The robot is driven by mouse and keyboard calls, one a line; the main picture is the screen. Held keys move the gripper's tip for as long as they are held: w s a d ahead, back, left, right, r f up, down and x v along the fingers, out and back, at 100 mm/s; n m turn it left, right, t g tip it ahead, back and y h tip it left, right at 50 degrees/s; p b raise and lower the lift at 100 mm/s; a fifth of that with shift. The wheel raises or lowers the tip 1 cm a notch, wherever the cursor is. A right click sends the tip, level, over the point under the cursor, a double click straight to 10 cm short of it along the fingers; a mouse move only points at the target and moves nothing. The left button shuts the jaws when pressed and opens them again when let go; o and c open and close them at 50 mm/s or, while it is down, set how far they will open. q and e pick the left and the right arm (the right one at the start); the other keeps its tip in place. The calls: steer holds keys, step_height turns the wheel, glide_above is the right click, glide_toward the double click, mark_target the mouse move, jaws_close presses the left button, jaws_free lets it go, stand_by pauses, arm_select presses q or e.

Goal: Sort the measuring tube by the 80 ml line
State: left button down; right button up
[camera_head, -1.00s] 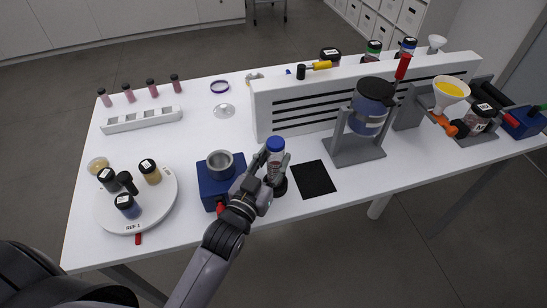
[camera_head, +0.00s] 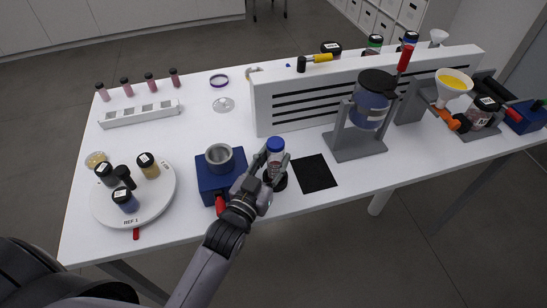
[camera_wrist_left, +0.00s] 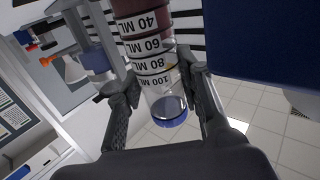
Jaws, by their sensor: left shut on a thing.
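The measuring tube (camera_head: 275,157) is clear with a blue cap and reddish-brown contents. My left gripper (camera_head: 274,166) is shut around it, holding it upright over or in a round black base (camera_head: 279,183); I cannot tell if it touches. In the left wrist view, the tube (camera_wrist_left: 152,62) appears cap down between the fingers of my left gripper (camera_wrist_left: 160,90), with labels for 40, 60, 80 and 100 ML. The dark contents seem to end near the 60 ML label, with clear wall at 80 ML. My right gripper is not in view.
A blue box with a grey cup (camera_head: 220,158) stands close left of the gripper, a black square mat (camera_head: 314,173) right. A round white turntable with jars (camera_head: 150,208) is at left. A slotted white panel (camera_head: 300,105) and a stand with a blue jar (camera_head: 357,147) lie behind.

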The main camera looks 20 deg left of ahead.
arm_select(q)
steer(key=shift+f, duration=0.15)
steer(key=c, duration=1)
jaws_free()
steer(key=shift+c, duration=0.2)
step_height(320, 180, up, 10)
